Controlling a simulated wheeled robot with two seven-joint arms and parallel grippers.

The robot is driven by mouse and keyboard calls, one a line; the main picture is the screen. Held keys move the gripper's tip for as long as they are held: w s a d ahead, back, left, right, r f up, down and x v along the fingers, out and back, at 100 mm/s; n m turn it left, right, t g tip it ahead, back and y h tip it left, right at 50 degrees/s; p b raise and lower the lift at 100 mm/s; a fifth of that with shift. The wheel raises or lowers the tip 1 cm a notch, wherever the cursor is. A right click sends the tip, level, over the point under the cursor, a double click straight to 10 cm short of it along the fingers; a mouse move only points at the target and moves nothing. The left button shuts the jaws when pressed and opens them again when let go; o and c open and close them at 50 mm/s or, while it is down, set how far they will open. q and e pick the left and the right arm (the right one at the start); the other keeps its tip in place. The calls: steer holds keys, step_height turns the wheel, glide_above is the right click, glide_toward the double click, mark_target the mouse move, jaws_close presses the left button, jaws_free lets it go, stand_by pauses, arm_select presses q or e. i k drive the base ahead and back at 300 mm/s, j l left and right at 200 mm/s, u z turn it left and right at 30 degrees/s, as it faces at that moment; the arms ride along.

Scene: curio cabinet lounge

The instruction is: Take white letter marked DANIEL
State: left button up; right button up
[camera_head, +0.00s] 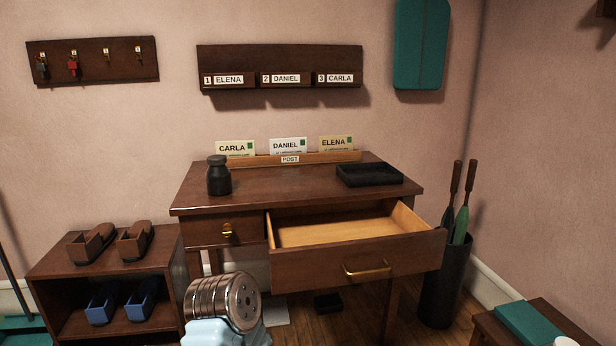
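The white letter marked DANIEL (287,146) stands upright in the middle of the wooden POST rack (330,157) at the back of the desk. It has a green stamp, and its lower part is hidden by the rack's front. The cream CARLA letter (235,148) stands to its left, and the cream ELENA letter (336,143) to its right. On the wall above, a dark holder (280,57) has labels 1 ELENA, 2 DANIEL and 3 CARLA. A silver and light-blue part of my arm shows at bottom centre-left. Neither gripper is in view.
The desk (290,183) has its right drawer (355,255) pulled open and empty inside. A dark bottle (219,176) and a black tray (369,175) stand on top, with clear surface between. A shoe shelf (105,262) is left; an umbrella stand (444,285) is right.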

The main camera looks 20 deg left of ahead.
mark_target(295, 145)
steer(key=i+j, duration=0.1)
steer(key=j, duration=0.35)
steer(key=j+z, duration=0.15)
steer(key=j, duration=0.3)
steer(key=j+z, duration=0.15)
steer(key=j, duration=0.3)
steer(key=k+j+z, duration=0.1)
steer(key=j, duration=0.35)
steer(key=k+j+z, duration=0.15)
steer(key=j, duration=0.3)
steer(key=k+j+z, duration=0.15)
steer(key=j, duration=0.3)
steer(key=k+j+z, duration=0.15)
steer(key=j, duration=0.25)
steer(key=k+j+z, duration=0.15)
steer(key=j, duration=0.3)
steer(key=i, duration=0.05)
